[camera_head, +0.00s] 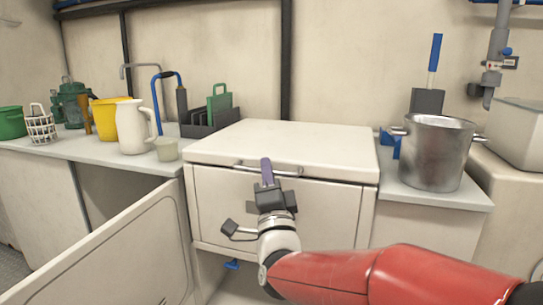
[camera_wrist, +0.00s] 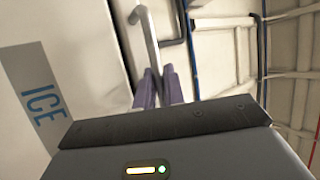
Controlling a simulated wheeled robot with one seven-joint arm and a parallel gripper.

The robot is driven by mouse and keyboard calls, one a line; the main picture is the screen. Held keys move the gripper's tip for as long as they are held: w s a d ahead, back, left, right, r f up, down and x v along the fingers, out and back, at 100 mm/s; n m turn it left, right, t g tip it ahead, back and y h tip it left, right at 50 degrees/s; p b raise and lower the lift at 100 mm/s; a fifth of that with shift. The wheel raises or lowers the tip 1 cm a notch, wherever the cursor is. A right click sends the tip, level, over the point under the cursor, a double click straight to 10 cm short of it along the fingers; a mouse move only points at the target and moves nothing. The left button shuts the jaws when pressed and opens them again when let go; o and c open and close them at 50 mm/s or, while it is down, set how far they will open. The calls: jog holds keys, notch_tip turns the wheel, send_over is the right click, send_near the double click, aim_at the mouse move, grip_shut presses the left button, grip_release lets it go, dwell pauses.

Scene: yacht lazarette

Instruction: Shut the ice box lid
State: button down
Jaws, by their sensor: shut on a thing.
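The ice box lid (camera_head: 320,140) is a thick white slab that lies about level over the white ice box (camera_head: 329,213). I cannot tell whether a thin gap is left under its front edge. A metal bar handle (camera_head: 287,174) runs along the lid's front. My gripper (camera_head: 266,170) is at the handle, left of its middle, with its purple fingers shut on it. In the wrist view the handle (camera_wrist: 149,36) runs in between the fingers (camera_wrist: 158,88). A blue ICE label (camera_wrist: 42,105) shows on a pale panel there.
A pale door panel (camera_head: 115,252) stands open at the lower left. The left counter holds a white jug (camera_head: 132,128), a cup (camera_head: 166,149) and a dark rack (camera_head: 211,121). A steel pot (camera_head: 434,153) stands right of the lid. The lid top is clear.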

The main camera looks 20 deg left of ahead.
jog(key=shift+w+f, duration=0.15)
jog(key=shift+f, duration=0.4)
jog(key=shift+d+f, duration=0.1)
jog(key=c, duration=1.8)
grip_release()
jog(key=shift+o, duration=0.2)
jog(key=v, duration=0.7)
jog(key=shift+s, duration=0.4)
